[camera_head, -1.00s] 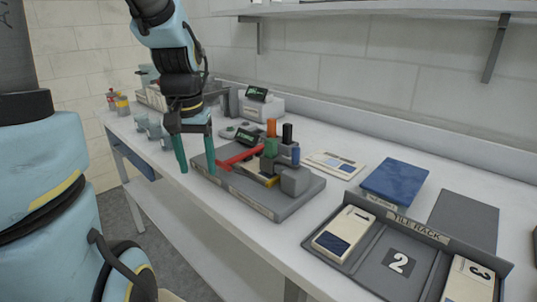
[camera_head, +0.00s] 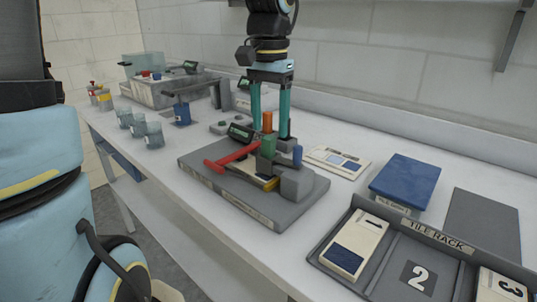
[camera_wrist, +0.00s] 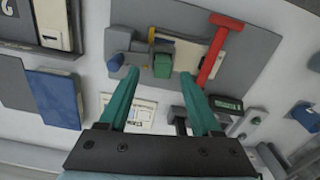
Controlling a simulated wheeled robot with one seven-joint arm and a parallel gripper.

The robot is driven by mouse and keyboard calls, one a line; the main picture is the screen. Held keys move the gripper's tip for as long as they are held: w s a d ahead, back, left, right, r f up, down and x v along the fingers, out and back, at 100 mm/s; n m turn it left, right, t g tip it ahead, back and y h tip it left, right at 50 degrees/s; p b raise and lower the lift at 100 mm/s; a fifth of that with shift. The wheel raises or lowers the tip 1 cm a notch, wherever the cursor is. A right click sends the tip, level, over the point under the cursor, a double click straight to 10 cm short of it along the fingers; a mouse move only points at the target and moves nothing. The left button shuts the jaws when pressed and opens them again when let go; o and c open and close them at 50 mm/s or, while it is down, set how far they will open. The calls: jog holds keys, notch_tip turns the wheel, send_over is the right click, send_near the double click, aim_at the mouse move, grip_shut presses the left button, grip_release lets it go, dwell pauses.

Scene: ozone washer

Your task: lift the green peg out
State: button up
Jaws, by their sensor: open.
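The green peg (camera_head: 268,146) stands upright in the grey fixture (camera_head: 230,197) on the bench, just below an orange peg (camera_head: 267,121) in the picture. In the wrist view the green peg (camera_wrist: 162,65) shows between and beyond my fingertips. My gripper (camera_head: 270,130) points down with its two teal fingers apart, and nothing is held. The fingers appear above and slightly behind the green peg; touch cannot be made out. The black peg is mostly hidden by a finger.
A red lever (camera_head: 232,156) lies across the fixture's left side, and a grey block (camera_head: 296,183) sits at its right. A tile rack (camera_head: 440,240) and blue pad (camera_head: 405,180) stand to the right. Clear cups (camera_head: 153,134) stand at the left bench edge.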

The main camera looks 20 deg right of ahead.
aim_at(268, 137)
jog(key=f, duration=0.4)
jog(key=shift+w+f+p, duration=0.2)
jog(key=shift+p, duration=0.1)
jog(key=shift+c, duration=0.2)
grip_shut()
